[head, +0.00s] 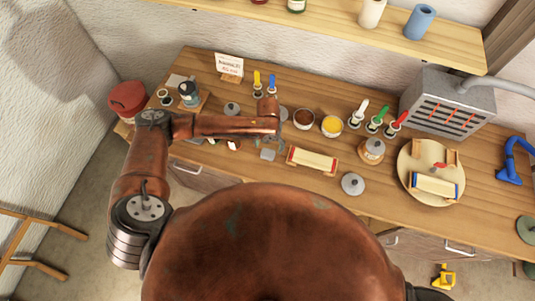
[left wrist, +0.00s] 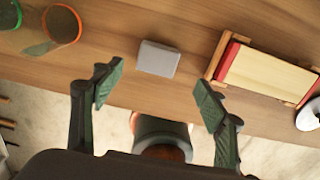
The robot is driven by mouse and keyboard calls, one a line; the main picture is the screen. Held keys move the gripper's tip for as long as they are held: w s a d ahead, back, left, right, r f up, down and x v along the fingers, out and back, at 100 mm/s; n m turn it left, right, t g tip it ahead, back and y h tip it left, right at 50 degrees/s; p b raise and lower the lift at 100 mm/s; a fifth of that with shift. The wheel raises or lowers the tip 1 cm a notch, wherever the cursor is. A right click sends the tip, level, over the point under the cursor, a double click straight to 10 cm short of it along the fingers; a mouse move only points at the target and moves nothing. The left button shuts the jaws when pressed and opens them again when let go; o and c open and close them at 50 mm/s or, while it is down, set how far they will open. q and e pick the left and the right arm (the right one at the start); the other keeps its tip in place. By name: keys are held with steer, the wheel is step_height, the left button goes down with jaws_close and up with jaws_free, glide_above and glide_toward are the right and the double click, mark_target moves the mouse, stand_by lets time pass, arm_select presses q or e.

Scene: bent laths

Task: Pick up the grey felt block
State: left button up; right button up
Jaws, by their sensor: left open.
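The grey felt block (left wrist: 158,58) lies flat on the wooden bench near its front edge, in the left wrist view. It also shows small in the head view (head: 267,154). My left gripper (left wrist: 155,90) is open, with its two green-padded fingers wide apart. The block appears between and beyond the fingertips, touching neither. In the head view my left gripper (head: 276,140) is over the bench close behind the block, partly hidden by its own arm. My right gripper is out of view.
Right of the block stands a wooden holder (left wrist: 262,75) with a pale slab and red ends. Bowls, brushes and a round turntable (head: 408,165) crowd the bench (head: 340,198). Bare wood surrounds the block.

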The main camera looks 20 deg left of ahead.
mark_target(268, 153)
arm_select(q)
steer(key=shift+a+f, duration=0.25)
steer(key=shift+f, duration=0.85)
step_height(268, 153, down, 4)
steer(key=shift+f+p, duration=0.15)
steer(key=shift+p, duration=0.8)
steer(key=shift+w+f, duration=0.1)
steer(key=shift+f, duration=0.5)
steer(key=shift+c, duration=0.5)
steer(key=c, duration=0.9)
steer(key=shift+c, duration=0.2)
steer(key=shift+r, duration=0.2)
